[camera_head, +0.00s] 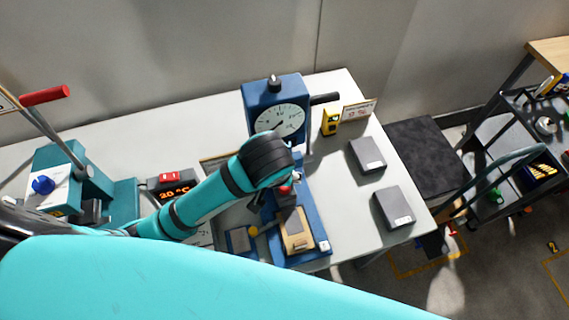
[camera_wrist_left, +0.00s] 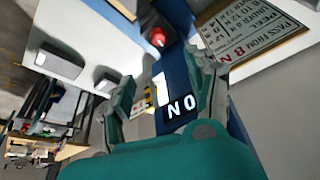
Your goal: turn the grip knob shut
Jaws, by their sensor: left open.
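A blue test stand (camera_head: 315,222) with a round dial gauge (camera_head: 280,120) stands on the white table. A small red knob (camera_head: 285,189) shows on it just below my left wrist; I cannot tell for certain that it is the grip knob. In the left wrist view the red knob (camera_wrist_left: 157,38) lies beyond the fingertips, apart from them. My left gripper (camera_wrist_left: 165,82) is open and empty, with its fingers on either side of a blue part of the stand marked with white letters. In the head view my left arm hides much of the gripper. My right gripper is not in view.
Two grey boxes (camera_head: 367,155) (camera_head: 393,208) lie right of the stand. A yellow device (camera_head: 330,121) and a small sign (camera_head: 359,110) stand behind them. A teal press with a red-handled lever (camera_head: 45,95) stands left. A printed card (camera_wrist_left: 255,30) is close to the right finger.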

